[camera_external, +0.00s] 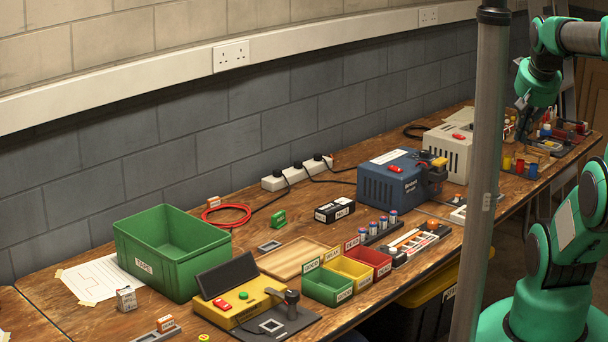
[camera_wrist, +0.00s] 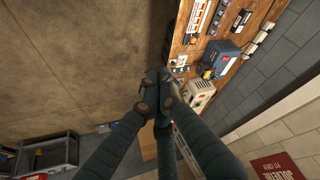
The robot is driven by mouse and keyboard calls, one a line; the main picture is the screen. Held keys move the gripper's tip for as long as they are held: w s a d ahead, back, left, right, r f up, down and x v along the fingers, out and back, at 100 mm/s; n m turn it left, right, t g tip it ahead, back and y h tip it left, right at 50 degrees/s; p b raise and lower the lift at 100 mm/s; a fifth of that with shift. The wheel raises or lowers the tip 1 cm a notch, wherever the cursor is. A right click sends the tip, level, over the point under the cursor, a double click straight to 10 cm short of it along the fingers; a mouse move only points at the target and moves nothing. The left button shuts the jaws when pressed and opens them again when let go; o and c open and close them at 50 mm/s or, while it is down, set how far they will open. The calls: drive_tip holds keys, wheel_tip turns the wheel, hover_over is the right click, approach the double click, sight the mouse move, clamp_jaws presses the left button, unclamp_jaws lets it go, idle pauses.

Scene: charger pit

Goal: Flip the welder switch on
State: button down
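A blue box-shaped machine (camera_external: 388,185) with a white top label stands on the wooden bench by the wall; I take it as the welder. A small red switch (camera_external: 396,169) is on its upper edge; its on or off position is too small to tell. The blue machine also shows in the wrist view (camera_wrist: 222,56). A cream machine (camera_external: 446,152) with a red part on top (camera_external: 458,136) stands just right of it. My gripper (camera_wrist: 157,76) appears shut and empty, away from both machines. In the external view it is small at the upper right (camera_external: 523,100).
A grey upright post (camera_external: 483,170) crosses the external view in front of the bench. A white power strip (camera_external: 297,172) with plugs lies behind. A green crate (camera_external: 170,285), small coloured bins (camera_external: 327,288) and a yellow control box (camera_external: 238,307) fill the near bench end.

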drive_tip(key=w+a+r+n+y+p, duration=0.1)
drive_tip(key=w+a+r+n+p, duration=0.1)
drive_tip(key=w, duration=0.8)
drive_tip(key=w+a+r+n+g+p, duration=0.1)
drive_tip(key=w+a, duration=0.2)
drive_tip(key=w, duration=0.7)
drive_tip(key=w+a+r+n+y+p, duration=0.1)
drive_tip(key=w+a+r+n+p, duration=0.1)
drive_tip(key=w, duration=0.8)
drive_tip(key=w+a+f+n+g+p, duration=0.1)
drive_tip(key=w+a+f, duration=0.4)
drive_tip(key=w+f, duration=0.5)
drive_tip(key=w+a+f+n+p, duration=0.2)
drive_tip(key=w+a+f+p, duration=0.2)
drive_tip(key=w+f, duration=0.6)
drive_tip(key=w, duration=0.6)
drive_tip(key=shift+w+a+n+g+y, duration=0.35)
drive_tip(key=shift+w+n+g+y, duration=0.05)
drive_tip(key=shift+f, duration=0.2)
drive_tip(key=b, duration=0.2)
hover_over(392, 167)
wheel_tip(392, 167, down, 11)
drive_tip(key=shift+s+d+f, duration=0.1)
drive_tip(key=shift+s+f, duration=0.05)
drive_tip(key=shift+f, duration=0.85)
